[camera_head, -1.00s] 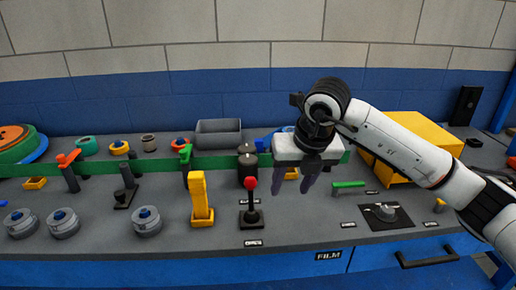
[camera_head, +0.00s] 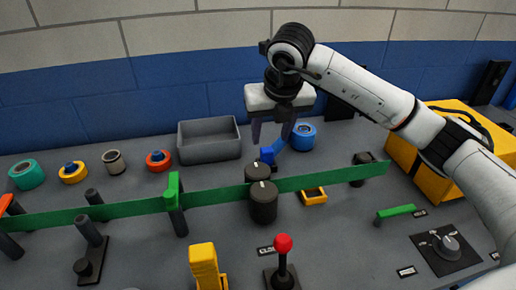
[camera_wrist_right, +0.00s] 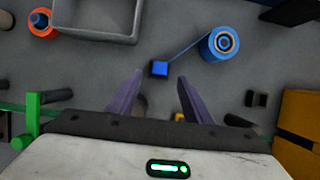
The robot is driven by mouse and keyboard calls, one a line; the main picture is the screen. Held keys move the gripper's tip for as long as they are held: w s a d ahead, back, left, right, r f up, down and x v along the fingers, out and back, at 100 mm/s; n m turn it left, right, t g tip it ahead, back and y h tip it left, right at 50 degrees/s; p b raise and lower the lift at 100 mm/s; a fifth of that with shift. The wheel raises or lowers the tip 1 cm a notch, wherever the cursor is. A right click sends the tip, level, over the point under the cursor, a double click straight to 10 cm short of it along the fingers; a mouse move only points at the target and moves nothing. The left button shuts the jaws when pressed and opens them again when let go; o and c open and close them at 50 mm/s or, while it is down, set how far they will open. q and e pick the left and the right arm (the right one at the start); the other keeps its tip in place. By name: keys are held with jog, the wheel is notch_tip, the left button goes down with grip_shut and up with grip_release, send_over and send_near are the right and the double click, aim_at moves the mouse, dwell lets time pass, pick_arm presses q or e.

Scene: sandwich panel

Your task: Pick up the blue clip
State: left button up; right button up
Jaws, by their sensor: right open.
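A small blue block (camera_head: 268,155), which looks like the blue clip, is behind the green strip in the head view. In the right wrist view the blue clip (camera_wrist_right: 160,68) lies just beyond the fingertips, between their lines. A thin blue band links it to a blue roll (camera_wrist_right: 220,44), which also shows in the head view (camera_head: 304,136). My right gripper (camera_head: 271,136) is open and empty, pointing down above the clip; its fingers (camera_wrist_right: 160,77) are apart in the wrist view. The exact height gap is unclear. My left gripper is not in view.
A grey bin (camera_head: 209,140) stands left of the clip. The raised green strip (camera_head: 120,208) and dark cylinders (camera_head: 263,203) are in front of it. A yellow case (camera_head: 410,157) stands at the right, beneath my right arm. A blue wall (camera_head: 110,107) is behind.

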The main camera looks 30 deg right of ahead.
aim_at(267, 150)
jog(key=x, duration=0.3)
jog(key=shift+s+f, duration=0.2)
jog(key=shift+f, duration=0.05)
jog(key=x, duration=0.2)
jog(key=p+x, duration=0.1)
jog(key=x, duration=0.2)
jog(key=shift+w+f, duration=0.2)
jog(key=shift+w, duration=0.2)
grip_shut()
